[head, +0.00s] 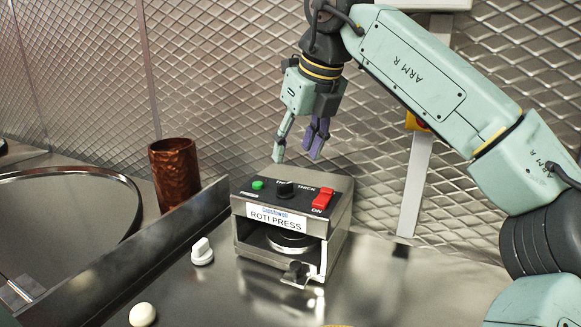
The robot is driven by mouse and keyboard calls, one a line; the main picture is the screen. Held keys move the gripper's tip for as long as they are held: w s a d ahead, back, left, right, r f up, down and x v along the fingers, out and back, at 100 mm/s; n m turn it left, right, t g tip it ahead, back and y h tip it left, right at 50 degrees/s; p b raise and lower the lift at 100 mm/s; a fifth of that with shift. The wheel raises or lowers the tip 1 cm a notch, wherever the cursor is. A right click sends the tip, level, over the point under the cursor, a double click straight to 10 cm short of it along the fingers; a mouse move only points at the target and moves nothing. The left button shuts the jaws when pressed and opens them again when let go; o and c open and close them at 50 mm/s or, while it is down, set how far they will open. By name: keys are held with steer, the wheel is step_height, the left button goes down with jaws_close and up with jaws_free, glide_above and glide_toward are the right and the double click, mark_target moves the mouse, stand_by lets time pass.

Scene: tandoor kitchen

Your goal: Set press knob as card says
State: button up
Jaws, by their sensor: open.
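The roti press (292,228) is a metal box with a dark sloped top panel, standing on the steel counter. A black knob (286,188) sits mid-panel, with the word "THICK" to its right; the lettering on its left is partly hidden or too small to read. A green button (258,185) is left of the knob and a red switch (323,198) marked "ON" is to its right. My gripper (298,157) is open and empty, pointing down above the back of the press, apart from the knob. I cannot make out a card with a setting.
A copper tumbler (175,175) stands behind a low metal divider (165,255) on the left. A white knob-like piece (202,252) and a white ball (142,314) lie on the counter (235,295). A mesh wall stands behind. The front counter is mostly clear.

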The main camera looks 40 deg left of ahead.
steer(key=shift+v, duration=1.7)
